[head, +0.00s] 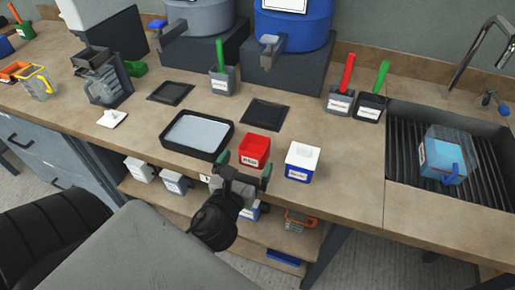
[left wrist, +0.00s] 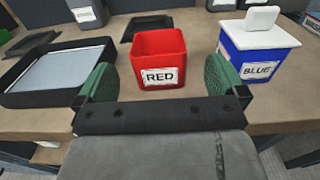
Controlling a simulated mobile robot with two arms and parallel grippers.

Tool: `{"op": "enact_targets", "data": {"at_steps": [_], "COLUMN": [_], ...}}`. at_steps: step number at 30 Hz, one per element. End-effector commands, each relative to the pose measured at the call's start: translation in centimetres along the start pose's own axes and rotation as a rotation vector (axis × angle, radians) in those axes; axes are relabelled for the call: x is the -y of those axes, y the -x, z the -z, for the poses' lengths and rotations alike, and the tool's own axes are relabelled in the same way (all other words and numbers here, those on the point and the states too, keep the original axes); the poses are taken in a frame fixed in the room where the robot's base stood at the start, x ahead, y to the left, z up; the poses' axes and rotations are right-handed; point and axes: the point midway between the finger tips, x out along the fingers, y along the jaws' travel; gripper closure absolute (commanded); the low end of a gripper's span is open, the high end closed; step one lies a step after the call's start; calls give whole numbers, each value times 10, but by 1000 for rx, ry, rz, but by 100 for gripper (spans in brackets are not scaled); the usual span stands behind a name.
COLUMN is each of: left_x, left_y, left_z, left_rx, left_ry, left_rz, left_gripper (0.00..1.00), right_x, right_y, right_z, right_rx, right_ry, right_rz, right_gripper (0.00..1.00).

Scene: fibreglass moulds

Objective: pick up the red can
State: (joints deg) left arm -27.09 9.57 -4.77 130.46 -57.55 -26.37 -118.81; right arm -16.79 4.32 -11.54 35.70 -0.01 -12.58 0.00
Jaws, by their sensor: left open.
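The red can (head: 254,150) is a square, open-topped red container on the front part of the bench. In the left wrist view the red can (left wrist: 160,58) carries a white label reading RED and stands upright just beyond the fingers. My left gripper (head: 244,169) is open at the bench's front edge, its green-padded fingers spread to either side in front of the can. In the left wrist view my left gripper (left wrist: 161,82) lines up with the can, with nothing held. I cannot tell whether the fingertips reach past the can's front face. My right gripper is not in view.
A blue can with a white lid (head: 301,162) stands close on the right; a black tray with a grey surface (head: 197,134) lies on the left. A dark square pad (head: 265,114) is behind. A sink (head: 485,150) is at the right, and a shelf (head: 265,228) runs below.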

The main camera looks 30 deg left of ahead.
Motion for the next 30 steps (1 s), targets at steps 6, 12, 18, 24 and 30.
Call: {"op": "enact_targets", "data": {"at_steps": [6, 12, 18, 24, 30], "left_x": [0, -3, -3, -3, -3], "left_y": [-19, -48, -68, -68, -68], "left_z": [-1, -6, -3, -2, -2], "left_rx": [-1, 1, -2, -3, -3], "left_ry": [1, 2, 3, 3, 3], "left_rz": [-1, -2, -1, 0, 0], "left_gripper": [0, 0, 0, 0, 24], "right_x": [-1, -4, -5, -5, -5], "right_y": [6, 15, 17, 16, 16], "right_z": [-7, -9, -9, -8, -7], "right_rx": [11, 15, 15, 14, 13], "right_ry": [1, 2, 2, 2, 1], "right_rz": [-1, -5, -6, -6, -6], "right_gripper": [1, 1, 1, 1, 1]}}
